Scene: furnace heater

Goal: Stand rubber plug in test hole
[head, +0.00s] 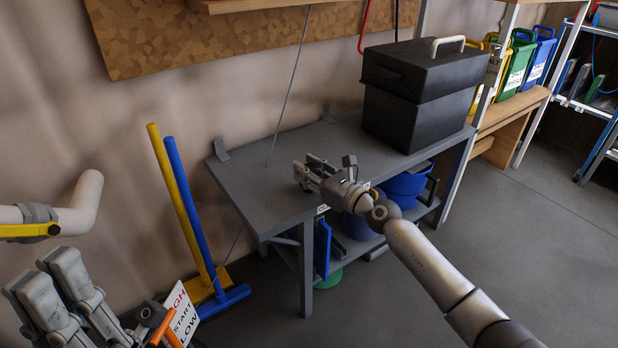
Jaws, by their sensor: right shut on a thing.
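My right gripper (306,173) is over the grey workbench (255,192), near the middle of its top. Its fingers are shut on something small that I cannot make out. A rubber plug cannot be picked out, and no test hole can be identified from here. A black box (415,125) with a lid and a pale handle stands on the right end of the bench, to the right of my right gripper. My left gripper (48,275) is at the lower left, away from the bench. Its two fingers are apart, with nothing visible between them.
A yellow broom (178,200) and a blue one (190,205) lean on the wall left of the bench. A sign (183,315) stands near my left gripper. Blue buckets (403,187) are on the lower shelf. The floor at right is clear.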

